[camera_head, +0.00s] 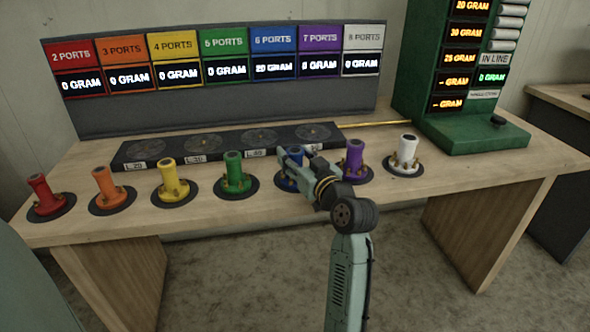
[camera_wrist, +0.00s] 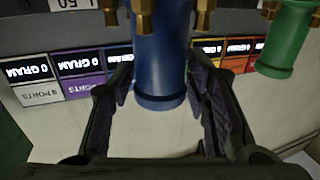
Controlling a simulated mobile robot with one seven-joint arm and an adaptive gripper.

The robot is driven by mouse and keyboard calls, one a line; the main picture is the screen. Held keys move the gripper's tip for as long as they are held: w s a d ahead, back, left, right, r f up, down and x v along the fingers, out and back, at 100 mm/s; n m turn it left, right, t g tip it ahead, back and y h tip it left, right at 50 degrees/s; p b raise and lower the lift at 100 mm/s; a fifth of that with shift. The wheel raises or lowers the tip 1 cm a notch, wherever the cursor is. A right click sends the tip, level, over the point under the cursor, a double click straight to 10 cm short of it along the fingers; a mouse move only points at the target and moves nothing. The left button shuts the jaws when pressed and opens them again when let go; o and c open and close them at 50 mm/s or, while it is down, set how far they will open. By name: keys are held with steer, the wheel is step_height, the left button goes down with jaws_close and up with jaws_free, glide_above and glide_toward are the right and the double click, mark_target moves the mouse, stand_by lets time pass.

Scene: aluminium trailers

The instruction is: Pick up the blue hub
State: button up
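The blue hub (camera_head: 285,184) stands in the row of coloured hubs on the table, between the green and purple ones. My gripper and arm hide much of it in the head view. In the wrist view the blue hub (camera_wrist: 160,55) is large and lies between the two fingers. Brass ports show around it at the top of that view. My gripper (camera_head: 294,163) is at the hub. Its fingers are open on either side of the blue body, with a narrow gap showing at each side.
The green hub (camera_head: 234,172) and purple hub (camera_head: 354,161) stand close on either side. A black tray (camera_head: 130,153) with round places lies behind. A display board (camera_head: 210,105) reads 20 gram under blue. A green display stand (camera_head: 470,135) is at the right.

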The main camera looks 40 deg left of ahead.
jaws_close()
stand_by(0.3)
steer(key=shift+r, duration=0.1)
